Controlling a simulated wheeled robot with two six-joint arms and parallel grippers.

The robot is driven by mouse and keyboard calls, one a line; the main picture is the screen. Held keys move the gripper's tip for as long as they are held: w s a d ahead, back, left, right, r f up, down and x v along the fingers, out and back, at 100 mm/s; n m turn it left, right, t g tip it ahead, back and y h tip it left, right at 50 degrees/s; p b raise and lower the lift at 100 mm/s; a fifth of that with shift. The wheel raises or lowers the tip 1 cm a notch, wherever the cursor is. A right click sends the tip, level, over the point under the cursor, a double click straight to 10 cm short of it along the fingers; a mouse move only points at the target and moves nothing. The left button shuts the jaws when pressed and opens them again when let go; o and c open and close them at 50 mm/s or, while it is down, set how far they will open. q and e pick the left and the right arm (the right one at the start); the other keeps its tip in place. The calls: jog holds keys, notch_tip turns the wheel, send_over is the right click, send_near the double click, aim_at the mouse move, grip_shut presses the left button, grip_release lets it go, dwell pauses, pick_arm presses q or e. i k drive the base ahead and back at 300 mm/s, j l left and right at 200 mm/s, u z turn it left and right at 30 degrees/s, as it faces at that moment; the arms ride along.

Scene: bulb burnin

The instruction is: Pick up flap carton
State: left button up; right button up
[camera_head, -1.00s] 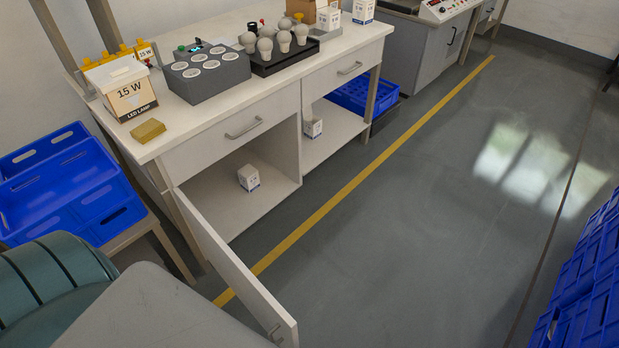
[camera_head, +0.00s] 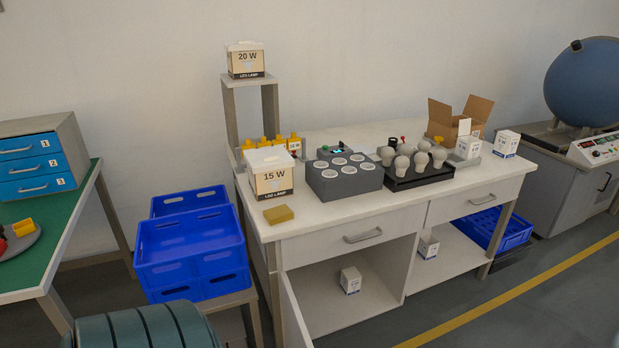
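The flap carton (camera_head: 450,122) is a brown cardboard box with its flaps standing open. It sits at the back right of the white workbench (camera_head: 345,212). Neither of my grippers shows in the head view.
A tray of bulbs (camera_head: 420,177), a grey socket block (camera_head: 343,178) and a 15 W box (camera_head: 270,173) stand on the bench. Another white box (camera_head: 506,144) is right of the carton. The cabinet door (camera_head: 294,318) hangs open. Blue crates (camera_head: 192,250) stand left.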

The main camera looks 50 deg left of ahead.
aim_at(349, 288)
jog(key=u, duration=1.65)
jog(key=l+u, duration=0.3)
jog(key=l, duration=0.3)
jog(key=i+l+u, duration=0.1)
jog(key=l+u, duration=0.35)
jog(key=l, duration=0.3)
jog(key=l+u, duration=0.4)
jog(key=l, duration=0.35)
jog(key=k+l+u, duration=0.15)
jog(key=l+u, duration=0.3)
jog(key=l, duration=0.3)
